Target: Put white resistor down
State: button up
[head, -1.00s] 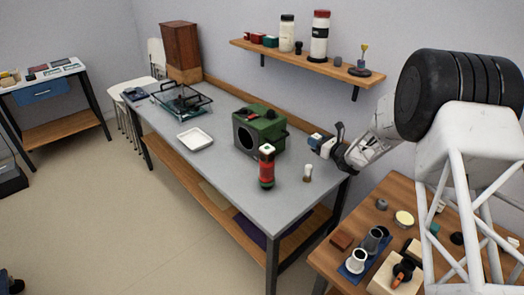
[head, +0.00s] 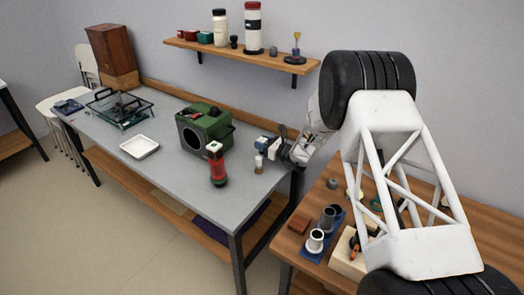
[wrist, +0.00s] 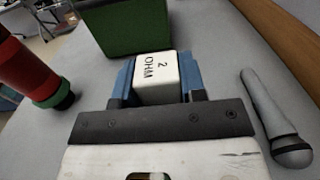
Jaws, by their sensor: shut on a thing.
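The white resistor (wrist: 155,75), a block marked "2 OHM", is between the blue fingers of my gripper (wrist: 158,88) in the wrist view. My gripper is shut on it. In the head view my gripper (head: 267,147) is over the right end of the grey table, to the right of the green box (head: 208,128). The wrist view shows the green box (wrist: 122,25) just beyond the resistor. I cannot tell whether the resistor touches the tabletop.
A red cylinder (head: 217,168) and a small pale upright piece (head: 259,166) stand near the table's front. A grey stick with a dark ball end (wrist: 270,110) lies right of my gripper. A white tray (head: 139,147) is further left, with bare table around it.

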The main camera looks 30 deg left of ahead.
jog(key=shift+f, duration=1.85)
jog(key=shift+f, duration=0.1)
jog(key=o, duration=1)
jog(key=shift+c, duration=0.2)
